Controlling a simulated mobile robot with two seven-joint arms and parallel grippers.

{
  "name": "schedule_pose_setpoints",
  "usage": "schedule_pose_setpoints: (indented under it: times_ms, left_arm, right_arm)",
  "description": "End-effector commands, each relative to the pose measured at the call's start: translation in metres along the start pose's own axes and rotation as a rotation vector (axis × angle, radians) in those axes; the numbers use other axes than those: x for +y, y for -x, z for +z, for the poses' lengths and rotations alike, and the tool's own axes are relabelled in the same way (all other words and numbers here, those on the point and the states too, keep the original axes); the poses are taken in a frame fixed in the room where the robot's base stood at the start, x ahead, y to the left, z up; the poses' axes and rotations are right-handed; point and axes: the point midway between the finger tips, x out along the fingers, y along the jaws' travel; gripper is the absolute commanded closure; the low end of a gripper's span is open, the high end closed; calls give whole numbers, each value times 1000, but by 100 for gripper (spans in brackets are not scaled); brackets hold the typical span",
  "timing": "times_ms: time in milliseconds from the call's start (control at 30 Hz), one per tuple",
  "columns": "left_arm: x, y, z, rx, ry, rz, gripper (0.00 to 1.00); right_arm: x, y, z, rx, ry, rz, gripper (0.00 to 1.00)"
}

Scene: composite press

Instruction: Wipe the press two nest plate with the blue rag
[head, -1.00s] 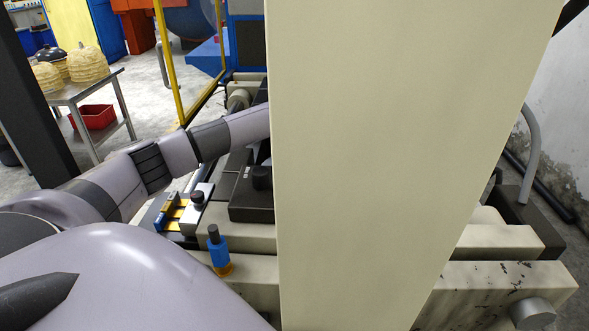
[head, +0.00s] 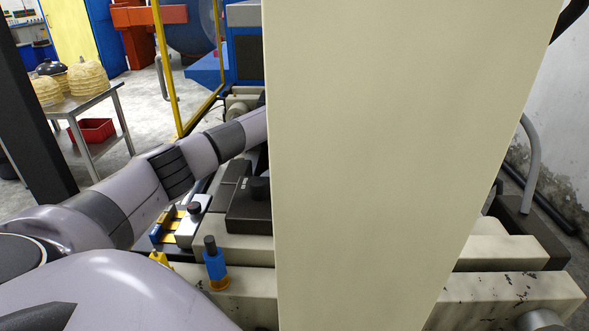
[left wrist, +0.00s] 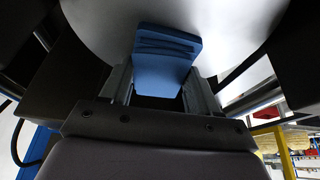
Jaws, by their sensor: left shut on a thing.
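The blue rag (left wrist: 167,62) is a folded block between the two fingers of my left gripper (left wrist: 160,92) in the left wrist view. The gripper is shut on it. The rag's far end overlaps a large pale round surface (left wrist: 110,25) in that view; I cannot tell whether it touches it, or whether this is the nest plate. In the head view my left arm reaches behind a wide cream press column (head: 390,150), which hides the gripper and the rag. My right gripper is in neither view.
A blue and black knobbed pin (head: 215,265) stands on the cream press bed (head: 245,295). Dark blocks (head: 250,208) sit left of the column. A yellow guard frame (head: 165,75) and a metal table (head: 85,102) with woven domes stand at the back left.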

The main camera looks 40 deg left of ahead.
Motion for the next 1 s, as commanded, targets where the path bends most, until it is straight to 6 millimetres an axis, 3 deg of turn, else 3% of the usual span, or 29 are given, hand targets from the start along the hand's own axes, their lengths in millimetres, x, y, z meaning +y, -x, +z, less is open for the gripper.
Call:
schedule_pose_setpoints:
  times_ms: [333,1000]
  left_arm:
    - [-1,-2,-4,0,-2,-2,73]
    - [-1,14,34,-3,-3,-4,73]
  right_arm:
    - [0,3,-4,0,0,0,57]
    - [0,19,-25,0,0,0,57]
